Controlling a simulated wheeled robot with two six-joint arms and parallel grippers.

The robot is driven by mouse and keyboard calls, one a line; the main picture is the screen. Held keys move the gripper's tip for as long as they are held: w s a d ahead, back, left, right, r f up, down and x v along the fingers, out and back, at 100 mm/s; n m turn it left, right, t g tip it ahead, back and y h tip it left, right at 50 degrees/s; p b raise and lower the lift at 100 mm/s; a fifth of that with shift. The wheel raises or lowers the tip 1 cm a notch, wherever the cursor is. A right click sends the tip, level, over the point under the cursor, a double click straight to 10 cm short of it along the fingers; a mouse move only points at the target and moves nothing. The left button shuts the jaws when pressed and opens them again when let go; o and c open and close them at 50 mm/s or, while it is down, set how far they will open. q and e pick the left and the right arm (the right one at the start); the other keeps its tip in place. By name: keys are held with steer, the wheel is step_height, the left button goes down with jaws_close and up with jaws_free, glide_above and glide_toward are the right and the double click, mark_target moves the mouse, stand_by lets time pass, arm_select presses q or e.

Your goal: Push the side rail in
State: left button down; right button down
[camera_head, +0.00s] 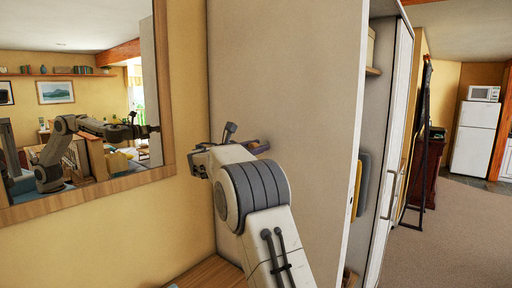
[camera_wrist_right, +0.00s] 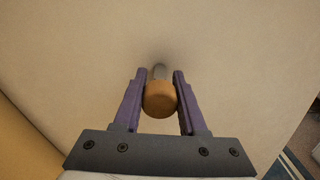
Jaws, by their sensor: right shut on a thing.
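The side rail shows in the right wrist view as a round wooden end (camera_wrist_right: 160,98) on a short grey metal rod that comes out of the cream side panel (camera_head: 285,75) of a tall cabinet. My right gripper (camera_wrist_right: 160,92) has its two purple fingers on either side of the wooden end and is shut on it. In the head view my right gripper (camera_head: 258,147) is at the panel; its wrist and arm hide the rail there. My left gripper is not in view directly.
A wood-framed mirror (camera_head: 163,85) hangs on the yellow wall at left and reflects my arm. A wooden surface (camera_head: 212,272) lies below. The cabinet's white door (camera_head: 398,120) stands at right. Carpeted floor (camera_head: 450,235) is open beyond it, towards a white fridge (camera_head: 475,138).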

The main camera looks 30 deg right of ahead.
steer(key=shift+c, duration=2.3)
jaws_free()
steer(key=b+v, duration=0.4)
steer(key=v, duration=0.6)
steer(key=shift+a, duration=0.25)
steer(key=shift+s, duration=0.1)
